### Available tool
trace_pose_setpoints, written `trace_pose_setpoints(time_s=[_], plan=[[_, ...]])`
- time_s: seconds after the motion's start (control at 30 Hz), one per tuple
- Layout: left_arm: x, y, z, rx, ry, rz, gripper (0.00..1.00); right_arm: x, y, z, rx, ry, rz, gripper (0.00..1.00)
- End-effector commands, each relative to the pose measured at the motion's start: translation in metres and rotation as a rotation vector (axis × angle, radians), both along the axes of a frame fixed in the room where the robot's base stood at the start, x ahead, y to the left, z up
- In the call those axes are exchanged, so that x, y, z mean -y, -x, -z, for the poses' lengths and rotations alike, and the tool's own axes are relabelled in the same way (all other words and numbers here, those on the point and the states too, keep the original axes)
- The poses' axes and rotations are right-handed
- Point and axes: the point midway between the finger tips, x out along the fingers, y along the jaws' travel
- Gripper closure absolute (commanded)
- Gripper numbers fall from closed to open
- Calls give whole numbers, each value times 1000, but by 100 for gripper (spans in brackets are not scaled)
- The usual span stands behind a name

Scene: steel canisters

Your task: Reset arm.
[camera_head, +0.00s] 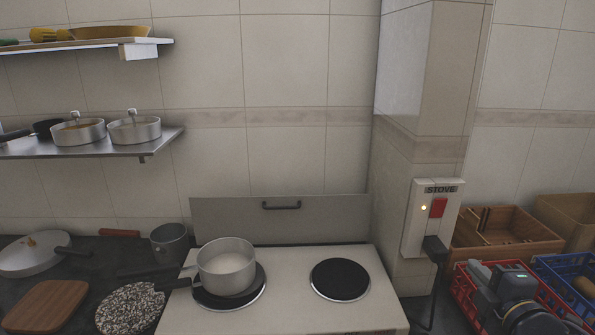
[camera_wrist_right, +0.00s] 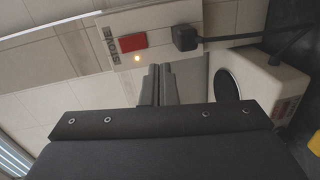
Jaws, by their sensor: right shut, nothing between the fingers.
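My right arm and gripper (camera_head: 486,276) show at the lower right of the head view, in front of the red and blue crates. In the right wrist view the two grey fingers (camera_wrist_right: 157,84) are together with nothing between them. They point toward the wall below the stove switch box (camera_wrist_right: 130,42), with clear space visible around the tips. My left gripper is not in view.
The white stove (camera_head: 290,310) carries a steel pot (camera_head: 226,262) on its left plate. The wall switch box (camera_head: 425,225) has a red switch and a lit lamp. A red crate (camera_head: 462,290), blue crate (camera_head: 582,268) and wooden box (camera_head: 520,222) are at right.

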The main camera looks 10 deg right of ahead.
Motion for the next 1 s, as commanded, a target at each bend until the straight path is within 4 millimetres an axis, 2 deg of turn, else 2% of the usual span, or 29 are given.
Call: trace_pose_setpoints(time_s=[0.13, 0.23, 0.37, 0.4, 0.5, 0.6, 0.7, 1.0], plan=[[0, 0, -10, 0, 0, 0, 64, -9, 14, 6, -73, -347, 143, 100], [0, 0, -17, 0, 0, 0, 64, -33, 37, 27, -180, -723, 277, 100], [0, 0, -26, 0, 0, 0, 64, -89, 78, 59, -390, -1190, 440, 100], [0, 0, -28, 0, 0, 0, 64, -109, 92, 67, -463, -1308, 487, 100], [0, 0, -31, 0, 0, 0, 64, -150, 125, 79, -634, -1518, 584, 100], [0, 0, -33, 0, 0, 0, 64, -177, 148, 84, -756, -1631, 650, 100], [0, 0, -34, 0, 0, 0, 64, -190, 161, 86, -821, -1681, 687, 100], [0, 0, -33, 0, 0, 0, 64, -193, 164, 88, -838, -1692, 700, 100]])
